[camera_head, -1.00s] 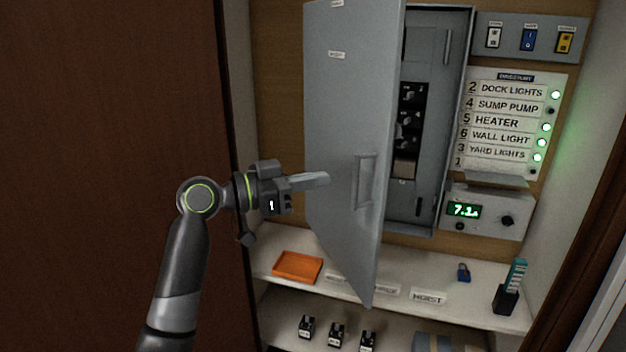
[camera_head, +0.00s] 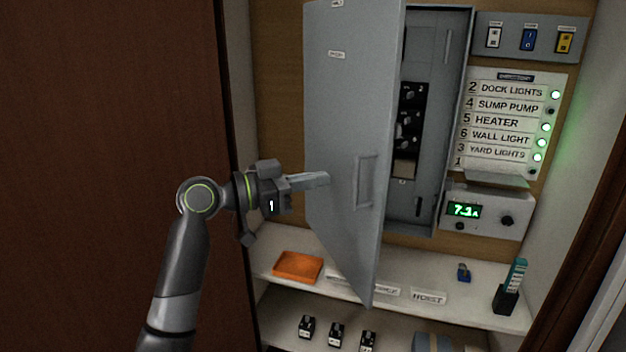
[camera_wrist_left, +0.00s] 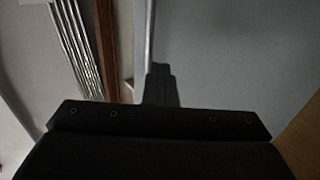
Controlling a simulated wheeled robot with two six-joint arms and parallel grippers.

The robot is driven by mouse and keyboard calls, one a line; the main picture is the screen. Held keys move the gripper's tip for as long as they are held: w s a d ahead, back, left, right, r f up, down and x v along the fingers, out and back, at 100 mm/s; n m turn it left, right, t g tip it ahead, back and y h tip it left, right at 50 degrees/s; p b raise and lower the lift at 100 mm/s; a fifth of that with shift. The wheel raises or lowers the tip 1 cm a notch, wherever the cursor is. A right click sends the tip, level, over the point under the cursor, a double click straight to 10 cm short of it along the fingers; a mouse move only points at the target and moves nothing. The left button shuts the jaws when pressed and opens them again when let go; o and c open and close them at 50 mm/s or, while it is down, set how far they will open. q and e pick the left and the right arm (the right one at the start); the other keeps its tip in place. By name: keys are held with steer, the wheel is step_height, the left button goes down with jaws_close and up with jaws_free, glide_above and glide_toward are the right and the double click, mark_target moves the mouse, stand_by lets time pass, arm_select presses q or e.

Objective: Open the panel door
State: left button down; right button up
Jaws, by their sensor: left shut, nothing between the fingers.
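The grey panel door (camera_head: 340,130) stands swung well open to the left of its cabinet (camera_head: 440,130), with its handle (camera_head: 365,181) near the free edge. Black breakers (camera_head: 408,115) show inside the cabinet. My left gripper (camera_head: 322,179) is shut and empty, in front of the door face and left of the handle. I cannot tell whether its tips touch the door. In the left wrist view the dark gripper (camera_wrist_left: 160,85) shows against a grey surface. My right gripper is in neither view.
A shelf (camera_head: 470,312) below holds an orange tray (camera_head: 298,267), a HOIST label (camera_head: 428,297), a blue padlock (camera_head: 463,272) and a black holder (camera_head: 505,299). Right of the cabinet are a switch plate (camera_head: 510,38), a directory and a meter box (camera_head: 487,213). A brown wooden surface (camera_head: 110,120) fills the left.

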arm_select(q)
steer(key=c, duration=2.2)
jaws_free()
steer(key=c, duration=1.6)
jaws_free()
steer(key=shift+b+v, duration=2.65)
steer(key=shift+v, duration=6.1)
steer(key=shift+s+d, duration=0.1)
